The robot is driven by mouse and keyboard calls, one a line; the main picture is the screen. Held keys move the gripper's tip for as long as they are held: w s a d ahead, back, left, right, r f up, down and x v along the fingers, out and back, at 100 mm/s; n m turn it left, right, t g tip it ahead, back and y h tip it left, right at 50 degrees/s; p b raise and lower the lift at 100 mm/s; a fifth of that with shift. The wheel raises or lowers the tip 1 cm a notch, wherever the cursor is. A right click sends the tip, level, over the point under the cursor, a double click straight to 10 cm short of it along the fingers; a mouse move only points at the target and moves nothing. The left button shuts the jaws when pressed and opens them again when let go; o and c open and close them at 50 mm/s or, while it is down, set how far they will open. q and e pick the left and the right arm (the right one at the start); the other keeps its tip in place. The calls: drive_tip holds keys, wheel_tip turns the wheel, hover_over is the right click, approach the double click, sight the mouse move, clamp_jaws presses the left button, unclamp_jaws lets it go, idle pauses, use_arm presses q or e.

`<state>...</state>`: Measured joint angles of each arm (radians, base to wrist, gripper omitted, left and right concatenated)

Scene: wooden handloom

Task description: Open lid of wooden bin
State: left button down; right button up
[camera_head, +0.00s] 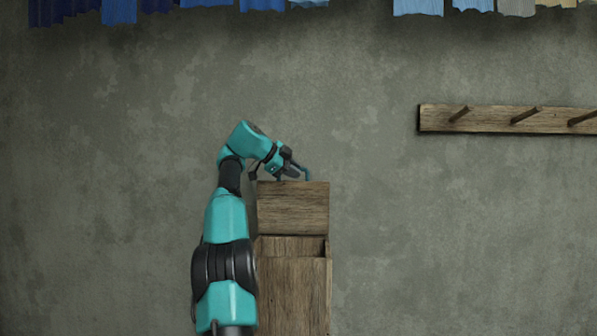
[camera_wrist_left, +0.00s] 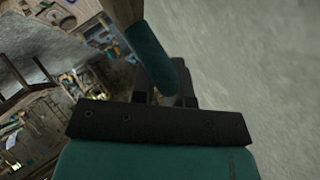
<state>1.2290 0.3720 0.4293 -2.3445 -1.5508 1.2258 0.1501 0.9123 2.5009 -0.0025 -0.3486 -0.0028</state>
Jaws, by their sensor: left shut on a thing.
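The wooden bin (camera_head: 292,290) stands against the wall in the head view, right of my left arm. Its lid (camera_head: 293,208) is raised upright at the back, and a dark opening shows between lid and front panel. My left gripper (camera_head: 306,174) is at the top edge of the lid and is shut on it. The exact contact is hidden. My right gripper is in neither view.
A wooden peg rail (camera_head: 510,119) is fixed to the wall at the right. Blue and pale cloths (camera_head: 120,10) hang along the top. The wall between is bare. The left wrist view shows a cluttered workbench area (camera_wrist_left: 50,115) at its left.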

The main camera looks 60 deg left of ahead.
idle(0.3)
use_arm(q)
drive_tip(key=c, duration=1.1)
unclamp_jaws()
drive_tip(key=shift+f, duration=0.1)
drive_tip(key=shift+a, duration=0.1)
drive_tip(key=shift+s, duration=0.1)
